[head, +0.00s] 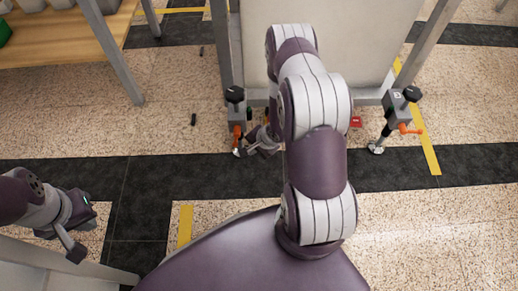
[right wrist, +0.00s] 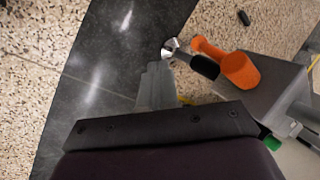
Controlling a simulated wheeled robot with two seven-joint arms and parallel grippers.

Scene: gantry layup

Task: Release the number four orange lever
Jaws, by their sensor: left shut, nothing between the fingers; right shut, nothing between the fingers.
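An orange lever (head: 237,134) sits low on the clamp of the left gantry leg; it shows large in the right wrist view (right wrist: 238,70). A second orange lever (head: 408,129) is on the right leg's clamp. I cannot read which is number four. My right gripper (head: 252,149) is shut and empty, low beside the left leg's lever. In the right wrist view its fingers (right wrist: 156,78) are left of the lever and appear apart from it. My left gripper (head: 76,250) is shut and empty at the lower left, far from both levers.
A metal foot (right wrist: 171,47) on a black rod lies between my right fingers and the lever. A grey gantry panel (head: 355,40) stands behind my right arm. A wooden table (head: 85,40) is at the upper left. Small dark pieces (head: 193,119) lie on the speckled floor.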

